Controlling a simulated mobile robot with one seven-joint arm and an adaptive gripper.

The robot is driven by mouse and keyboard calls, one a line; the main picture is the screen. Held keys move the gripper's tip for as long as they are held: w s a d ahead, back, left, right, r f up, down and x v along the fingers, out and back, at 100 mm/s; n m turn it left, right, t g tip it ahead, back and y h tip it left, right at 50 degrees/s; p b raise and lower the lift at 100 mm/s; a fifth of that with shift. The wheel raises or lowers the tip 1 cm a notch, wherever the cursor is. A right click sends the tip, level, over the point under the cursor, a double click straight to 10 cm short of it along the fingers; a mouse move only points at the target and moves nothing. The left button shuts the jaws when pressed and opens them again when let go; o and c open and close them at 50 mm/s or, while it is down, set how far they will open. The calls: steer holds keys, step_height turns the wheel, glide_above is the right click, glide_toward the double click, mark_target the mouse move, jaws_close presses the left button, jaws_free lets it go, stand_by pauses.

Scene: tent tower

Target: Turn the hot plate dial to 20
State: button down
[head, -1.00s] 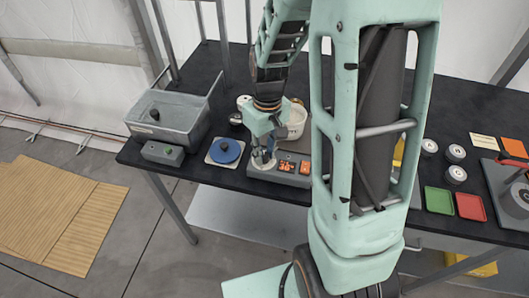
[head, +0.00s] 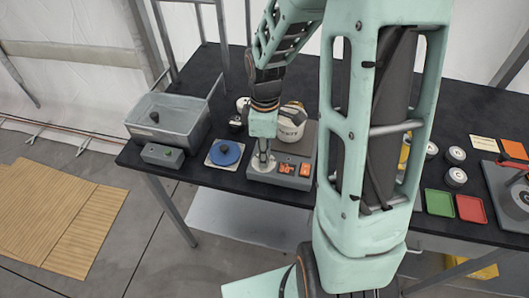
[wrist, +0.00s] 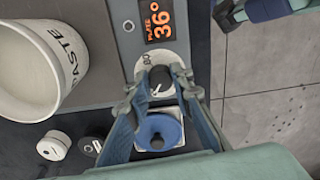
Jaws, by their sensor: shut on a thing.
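The hot plate (head: 282,178) is a grey box on the dark table, with orange displays on its front. In the wrist view its plate display (wrist: 160,20) reads 36°. The dial (wrist: 160,76) is a dark knob on a pale numbered ring beside that display. My gripper (wrist: 160,80) points down over the dial, its two fingers closed on the knob's sides. In the head view my gripper (head: 263,158) hides most of the dial. Much of the ring's scale is hidden, so I cannot tell the full setting.
A white waste bucket (head: 291,122) stands at the hot plate's back.

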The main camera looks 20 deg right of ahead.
steer(key=shift+w+n, duration=0.1)
steer(key=shift+n, duration=0.4)
steer(key=c, duration=1.7)
jaws_free()
step_height(320, 180, up, 12)
steer(key=shift+w+r, duration=0.1)
steer(key=shift+w, duration=0.05)
